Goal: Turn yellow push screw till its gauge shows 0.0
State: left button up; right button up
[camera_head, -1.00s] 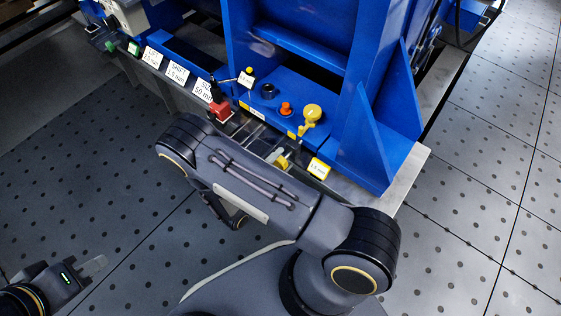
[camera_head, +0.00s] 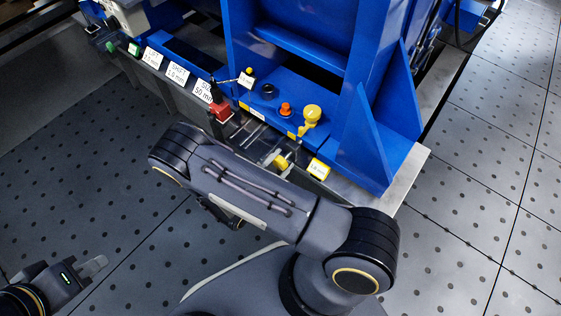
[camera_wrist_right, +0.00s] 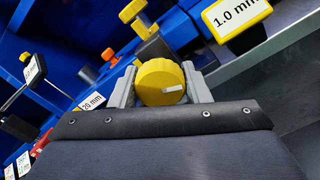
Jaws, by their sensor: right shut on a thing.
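The yellow push screw (camera_wrist_right: 160,82) has a round ribbed knob with a white mark. In the right wrist view it sits between the two grey fingers of my right gripper (camera_wrist_right: 160,86), which is shut on it. The screw's knob also shows in the head view (camera_head: 281,162), low on the blue machine's front. Its yellow-framed gauge (camera_wrist_right: 236,14) reads 1.0 mm in the right wrist view; it also shows in the head view (camera_head: 319,169). My right forearm hides most of the right gripper there. My left gripper (camera_head: 92,268) is at the lower left, away from the machine.
A taller yellow part (camera_head: 312,114), an orange knob (camera_head: 285,109) and a red block (camera_head: 220,111) stand close by on the blue machine (camera_head: 365,135). White label plates (camera_head: 178,73) line its front edge. The dotted floor at left and right is open.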

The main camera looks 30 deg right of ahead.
jog(key=n, duration=0.5)
jog(key=shift+n+p, duration=0.3)
jog(key=shift+p, duration=0.05)
jog(key=n, duration=0.5)
jog(key=shift+p, duration=0.35)
jog(key=n, duration=0.6)
jog(key=shift+p, duration=0.3)
jog(key=n, duration=0.5)
jog(key=shift+f, duration=0.1)
jog(key=shift+n, duration=0.3)
jog(key=o, duration=1)
jog(key=p+v, duration=0.1)
jog(key=v, duration=0.7)
jog(key=shift+p, duration=0.4)
